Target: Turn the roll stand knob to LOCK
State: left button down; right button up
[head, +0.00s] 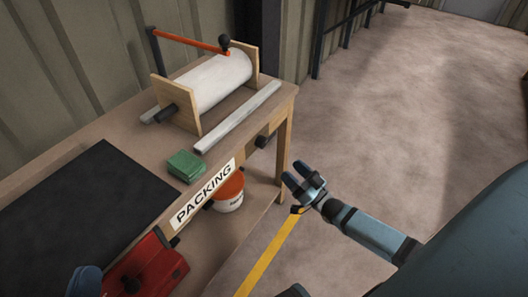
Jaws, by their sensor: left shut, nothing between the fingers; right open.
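The roll stand (187,103) has wooden end plates and carries a white roll (216,82) at the back of the bench. An orange bar (190,41) with a black ball end lies above the roll. A black spindle end (167,112) sticks out on the stand's left. A dark knob (262,142) sits on the bench's front edge, right of the PACKING sign; I cannot tell which of these is the task's knob, and no LOCK mark is readable. My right gripper (298,176) is open and empty, in front of the bench's right end, apart from everything. My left gripper does not show.
A grey bar (238,118) and green block (186,166) lie on the bench (125,127), near a black mat (85,210). An orange-topped white tub (229,199) stands below. A red object (148,270) is at lower left. The floor (410,110) at right is clear.

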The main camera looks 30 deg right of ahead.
aim_at(265, 144)
pick_arm(q)
jog(key=shift+g, duration=0.8)
notch_tip(265, 144, down, 4)
jog(key=shift+d+f+b, duration=0.1)
jog(key=shift+d+b, duration=0.05)
jog(key=shift+b, duration=1.1)
pick_arm(e)
jog(key=x, duration=1.1)
jog(key=shift+a, duration=0.1)
jog(key=c, duration=0.9)
